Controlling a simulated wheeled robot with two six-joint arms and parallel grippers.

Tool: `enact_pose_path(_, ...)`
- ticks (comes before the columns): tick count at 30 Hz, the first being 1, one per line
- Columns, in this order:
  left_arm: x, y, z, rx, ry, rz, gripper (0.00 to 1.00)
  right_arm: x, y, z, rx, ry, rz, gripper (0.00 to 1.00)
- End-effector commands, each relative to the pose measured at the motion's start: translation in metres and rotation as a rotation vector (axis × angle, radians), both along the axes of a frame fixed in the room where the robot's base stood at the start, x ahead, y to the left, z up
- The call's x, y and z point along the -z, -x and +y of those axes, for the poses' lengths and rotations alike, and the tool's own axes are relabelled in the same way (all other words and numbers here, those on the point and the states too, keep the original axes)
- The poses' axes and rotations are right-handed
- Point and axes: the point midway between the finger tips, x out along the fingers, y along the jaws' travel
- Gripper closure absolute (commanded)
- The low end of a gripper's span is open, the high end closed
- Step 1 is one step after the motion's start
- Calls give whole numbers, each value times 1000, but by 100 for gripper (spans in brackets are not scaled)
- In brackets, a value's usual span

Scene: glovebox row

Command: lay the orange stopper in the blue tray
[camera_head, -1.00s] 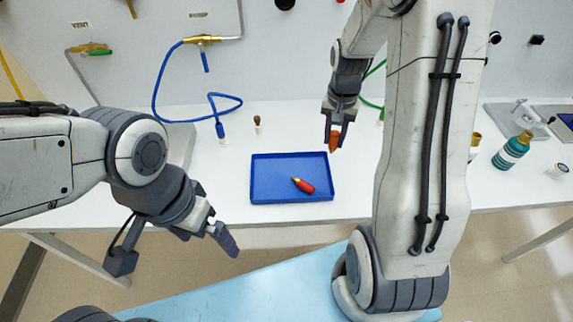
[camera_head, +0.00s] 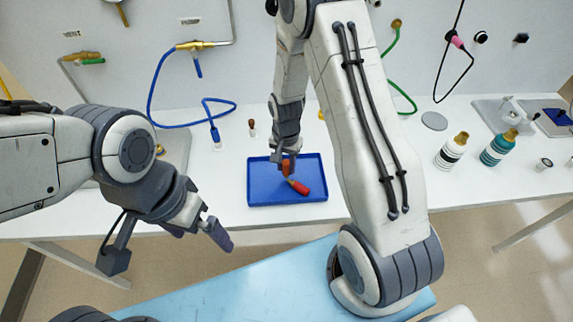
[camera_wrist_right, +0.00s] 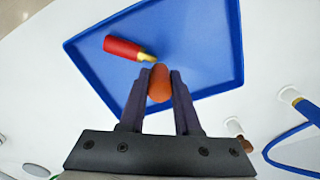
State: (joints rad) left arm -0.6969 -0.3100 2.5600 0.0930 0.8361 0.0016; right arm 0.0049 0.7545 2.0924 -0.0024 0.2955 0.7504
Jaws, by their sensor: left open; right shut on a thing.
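The orange stopper (camera_wrist_right: 159,84) is between the fingers of my right gripper (camera_wrist_right: 160,90), which is shut on it. In the head view my right gripper (camera_head: 284,160) holds the stopper (camera_head: 286,167) over the blue tray (camera_head: 262,191). Whether the stopper touches the tray floor I cannot tell. The blue tray also fills the upper part of the right wrist view (camera_wrist_right: 195,40). A red piece with a yellow tip (camera_head: 309,190) lies in the tray, close to the stopper. My left gripper (camera_head: 212,236) is open and empty, in front of the table's edge, left of the tray.
A small brown-topped vial (camera_head: 252,128) stands behind the tray. A white-banded bottle (camera_head: 450,152) and a teal bottle (camera_head: 497,149) stand at the right. The tray's left part is free.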

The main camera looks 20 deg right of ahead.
Motion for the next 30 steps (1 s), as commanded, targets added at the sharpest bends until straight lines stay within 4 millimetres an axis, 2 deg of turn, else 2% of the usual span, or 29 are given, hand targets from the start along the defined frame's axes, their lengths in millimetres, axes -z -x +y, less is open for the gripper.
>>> enact_pose_path(3, -5, 0, 0, 0, 0, 0, 0, 10, 0, 0, -1, 0, 0, 100)
enact_pose_path(15, 0, 0, 0, 0, 0, 0, 0, 16, -1, 0, -1, 0, -1, 100)
enact_pose_path(16, -1, 0, 0, 0, 0, 0, 0, 15, -1, 0, -1, 0, -1, 61)
enact_pose_path(18, -1, 0, 0, 0, 0, 0, 0, 15, -1, 0, -1, 0, -1, 39)
enact_pose_path(30, -2, 0, 0, 0, 0, 0, 0, 14, 0, 0, -1, 0, -1, 39)
